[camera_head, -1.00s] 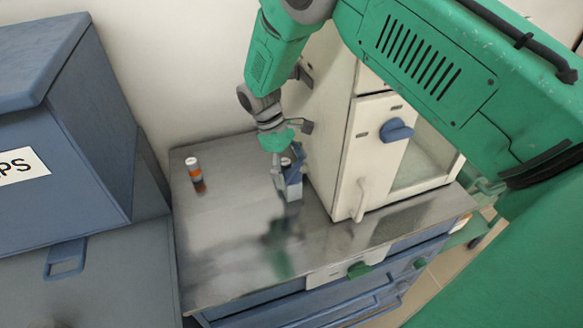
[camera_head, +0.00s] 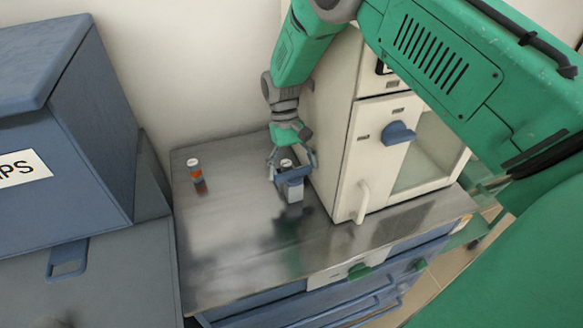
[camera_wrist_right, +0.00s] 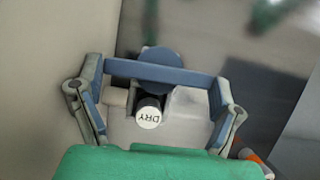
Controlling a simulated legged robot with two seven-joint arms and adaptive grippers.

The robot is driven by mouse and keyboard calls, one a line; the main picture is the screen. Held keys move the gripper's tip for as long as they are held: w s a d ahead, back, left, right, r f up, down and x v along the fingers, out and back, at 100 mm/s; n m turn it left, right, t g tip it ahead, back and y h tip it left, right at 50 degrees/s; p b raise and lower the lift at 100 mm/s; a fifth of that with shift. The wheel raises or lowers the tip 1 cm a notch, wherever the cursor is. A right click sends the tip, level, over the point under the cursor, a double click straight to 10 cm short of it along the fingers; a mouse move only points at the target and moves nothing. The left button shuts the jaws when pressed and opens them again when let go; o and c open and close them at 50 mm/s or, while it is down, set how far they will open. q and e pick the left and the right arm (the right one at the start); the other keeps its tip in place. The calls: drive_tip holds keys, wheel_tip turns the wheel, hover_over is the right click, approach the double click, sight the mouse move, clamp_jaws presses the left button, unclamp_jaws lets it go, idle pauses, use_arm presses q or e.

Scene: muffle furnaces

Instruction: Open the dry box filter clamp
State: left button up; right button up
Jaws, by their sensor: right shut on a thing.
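The dry box filter is a small unit with a pale block body (camera_head: 294,194) standing on the metal bench top. A white round cap (camera_wrist_right: 149,116) marked "DRY" shows in the right wrist view. The blue clamp (camera_wrist_right: 165,73) is a bar across the unit with an arm down each side. My right gripper (camera_head: 291,172) is over the unit from above. In the right wrist view its grey fingers lie against the two sides of the clamp, shut on it. I cannot tell the clamp's exact angle. My left gripper is not in view.
A cream furnace (camera_head: 350,160) with a blue knob (camera_head: 397,133) stands close to the right of the unit. An orange and white bottle (camera_head: 196,171) stands at the left on the bench top (camera_head: 215,240). A blue cabinet (camera_head: 100,110) is further left. The bench's front left is clear.

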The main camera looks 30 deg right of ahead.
drive_tip(key=shift+s+a+f, duration=0.1)
drive_tip(key=shift+s+f, duration=0.15)
drive_tip(key=shift+s, duration=0.1)
drive_tip(key=o, duration=1)
drive_tip(key=shift+w+r, duration=0.1)
drive_tip(key=shift+r, duration=0.05)
drive_tip(key=shift+v, duration=3.95)
drive_tip(key=shift+w, duration=0.15)
